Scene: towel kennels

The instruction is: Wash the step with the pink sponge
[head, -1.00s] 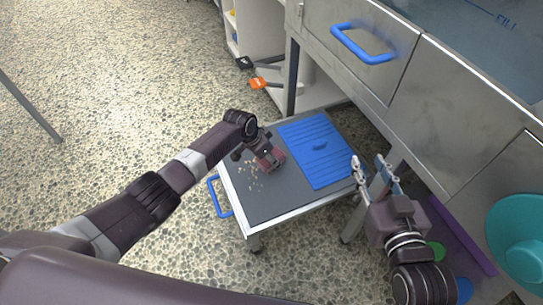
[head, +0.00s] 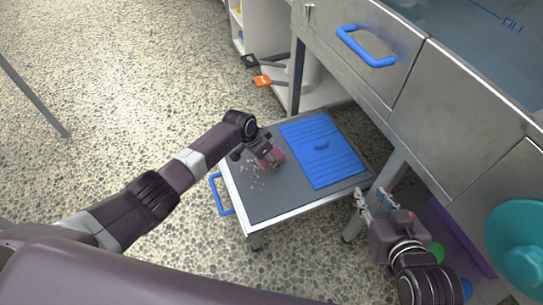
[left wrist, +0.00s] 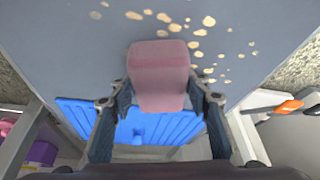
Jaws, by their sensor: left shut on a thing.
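The step (head: 285,198) is a low grey platform with a light front rim and a blue handle on its left side. Tan crumb-like spots (head: 257,172) lie on its grey left part; they also show in the left wrist view (left wrist: 205,52). My left gripper (head: 272,159) is over that part, beside the spots. In the left wrist view it is shut on the pink sponge (left wrist: 159,75), which is at or close to the surface; contact is unclear. My right gripper (head: 374,196) is open and empty, right of the step's front corner.
A ribbed blue panel (head: 325,150) covers the step's right part. A metal cabinet with a blue drawer handle (head: 366,46) stands at the right. Orange (head: 262,81) and black-ended items lie behind. A teal bowl-like thing (head: 520,245) is at the right edge. Pebbled floor is open at left.

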